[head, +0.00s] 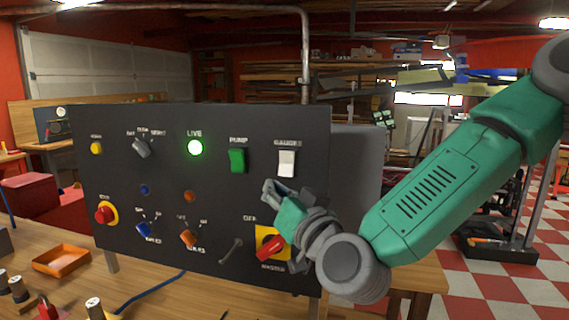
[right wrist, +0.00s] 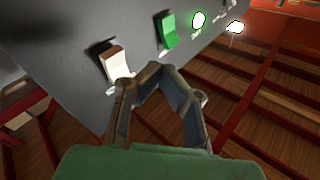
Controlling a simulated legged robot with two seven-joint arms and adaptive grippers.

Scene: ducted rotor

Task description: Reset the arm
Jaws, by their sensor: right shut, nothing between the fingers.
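My right arm, green and grey, comes in from the right in the head view. Its gripper (head: 270,190) is in front of the dark control panel (head: 110,170), just below the white rocker switch (head: 286,163). In the right wrist view the fingers (right wrist: 154,72) come together at their tips with nothing between them. The white switch (right wrist: 114,62) is close to the left finger there; I cannot tell if they touch. The green pump switch (head: 237,160) and the lit green LIVE lamp (head: 195,148) are further left on the panel. My left gripper is not in view.
The panel also carries a red handle on a yellow plate (head: 262,236), partly behind my wrist, a red button (head: 105,213) and several knobs. An orange tray (head: 62,261) and small parts lie on the wooden bench at lower left.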

